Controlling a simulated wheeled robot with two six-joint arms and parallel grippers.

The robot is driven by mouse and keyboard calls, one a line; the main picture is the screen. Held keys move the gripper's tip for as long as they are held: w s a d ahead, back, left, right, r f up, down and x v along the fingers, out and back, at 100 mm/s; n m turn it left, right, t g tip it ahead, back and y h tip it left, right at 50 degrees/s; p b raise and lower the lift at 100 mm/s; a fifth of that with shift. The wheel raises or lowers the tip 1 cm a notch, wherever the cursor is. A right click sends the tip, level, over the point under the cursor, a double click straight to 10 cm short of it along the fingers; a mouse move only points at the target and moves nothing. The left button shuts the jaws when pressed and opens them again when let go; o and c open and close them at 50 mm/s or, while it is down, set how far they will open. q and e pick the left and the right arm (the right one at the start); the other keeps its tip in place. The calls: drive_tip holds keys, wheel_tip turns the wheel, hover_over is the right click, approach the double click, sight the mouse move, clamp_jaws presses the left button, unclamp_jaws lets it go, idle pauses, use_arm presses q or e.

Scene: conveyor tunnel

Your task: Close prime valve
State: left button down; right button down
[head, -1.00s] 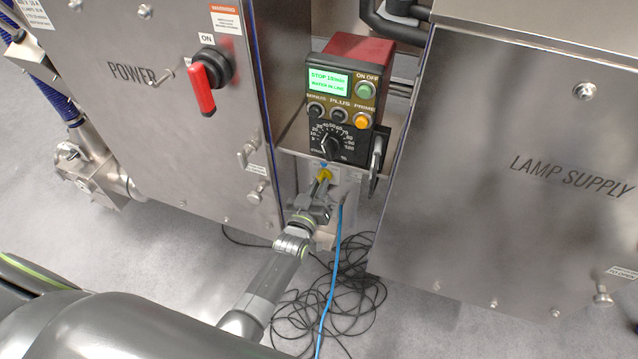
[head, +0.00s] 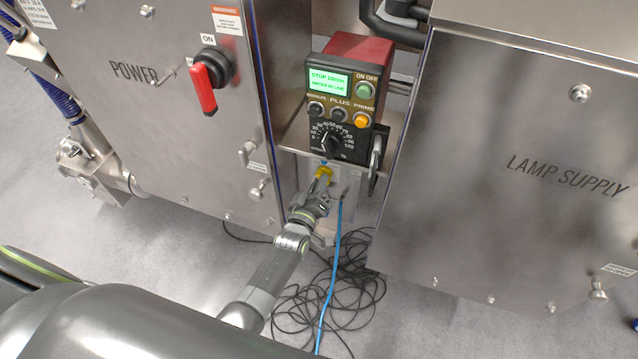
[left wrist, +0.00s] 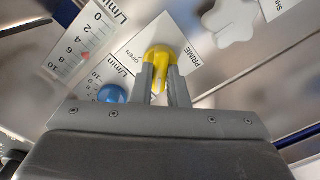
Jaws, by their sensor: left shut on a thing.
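The prime valve has a yellow handle (left wrist: 159,56) on a white plate (left wrist: 190,45) marked PRIME and OPEN in the left wrist view. The yellow handle (head: 323,172) also shows in the head view, just below the black control box. My left gripper (head: 317,188) reaches it from the lower left. In the left wrist view the fingers of my left gripper (left wrist: 160,78) are shut on the yellow handle, one on each side. The fingers hide part of the handle, and its exact angle is hard to tell. My right gripper is not in view.
A blue knob (left wrist: 112,94) and flow scales (left wrist: 82,45) sit close beside the valve. The control box (head: 345,100) stands above it. The POWER cabinet (head: 150,110) and LAMP SUPPLY cabinet (head: 520,200) flank a narrow gap. Black cables (head: 350,285) lie coiled on the floor.

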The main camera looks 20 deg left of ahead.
use_arm(q)
drive_tip(key=shift+f, duration=0.1)
drive_tip(key=c, duration=1.4)
unclamp_jaws()
drive_tip(key=shift+c, duration=0.2)
